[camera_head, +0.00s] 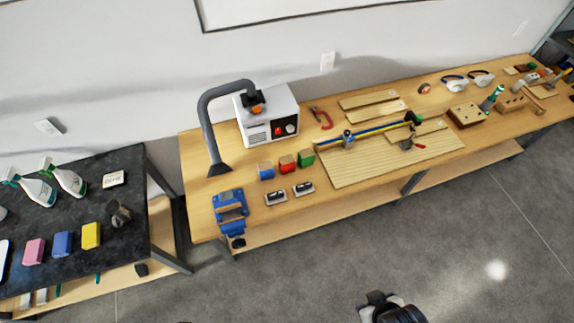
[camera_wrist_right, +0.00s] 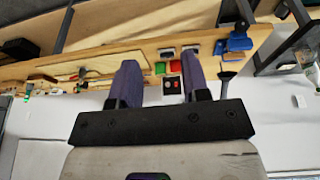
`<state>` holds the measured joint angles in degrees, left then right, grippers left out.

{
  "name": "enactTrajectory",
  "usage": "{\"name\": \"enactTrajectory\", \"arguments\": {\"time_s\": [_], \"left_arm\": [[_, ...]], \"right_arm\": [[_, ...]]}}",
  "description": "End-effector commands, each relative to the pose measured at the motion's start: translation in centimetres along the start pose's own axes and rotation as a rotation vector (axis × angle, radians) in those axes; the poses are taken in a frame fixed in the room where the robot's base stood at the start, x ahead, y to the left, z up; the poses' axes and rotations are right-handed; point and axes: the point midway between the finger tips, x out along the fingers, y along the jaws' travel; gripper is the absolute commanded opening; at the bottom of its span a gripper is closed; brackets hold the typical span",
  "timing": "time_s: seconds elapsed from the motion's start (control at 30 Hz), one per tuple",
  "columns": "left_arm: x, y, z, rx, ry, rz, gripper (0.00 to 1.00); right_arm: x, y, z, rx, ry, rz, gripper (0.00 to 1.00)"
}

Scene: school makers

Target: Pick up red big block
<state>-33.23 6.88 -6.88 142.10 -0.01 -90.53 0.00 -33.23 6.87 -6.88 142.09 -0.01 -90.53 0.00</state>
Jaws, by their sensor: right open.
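The red block (camera_head: 287,164) sits on the wooden workbench (camera_head: 205,200), between a blue block (camera_head: 265,170) and a green block (camera_head: 306,158). My right gripper (camera_head: 378,301) is at the bottom edge of the head view, over the grey floor and well away from the bench. In the right wrist view its two purple fingers (camera_wrist_right: 158,62) are apart with nothing held. The red block (camera_wrist_right: 176,66) and the green block (camera_wrist_right: 160,68) show small and distant in the gap between the fingers. My left gripper is not in view.
A board with clamps (camera_head: 385,155) lies to the right. The floor before the bench is clear.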

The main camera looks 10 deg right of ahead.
Motion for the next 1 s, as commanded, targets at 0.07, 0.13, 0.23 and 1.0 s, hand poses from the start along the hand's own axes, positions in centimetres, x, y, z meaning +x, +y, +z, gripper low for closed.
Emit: {"name": "enactTrajectory", "arguments": {"time_s": [0.07,0.13,0.23,1.0], "left_arm": [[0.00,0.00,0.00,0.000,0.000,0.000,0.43],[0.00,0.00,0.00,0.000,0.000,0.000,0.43],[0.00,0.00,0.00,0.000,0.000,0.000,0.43],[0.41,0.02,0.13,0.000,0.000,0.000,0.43]], "right_arm": [[0.00,0.00,0.00,0.000,0.000,0.000,0.43],[0.00,0.00,0.00,0.000,0.000,0.000,0.43],[0.00,0.00,0.01,0.000,0.000,0.000,0.51],[0.36,0.05,-0.30,0.001,0.011,0.001,1.00]]}}
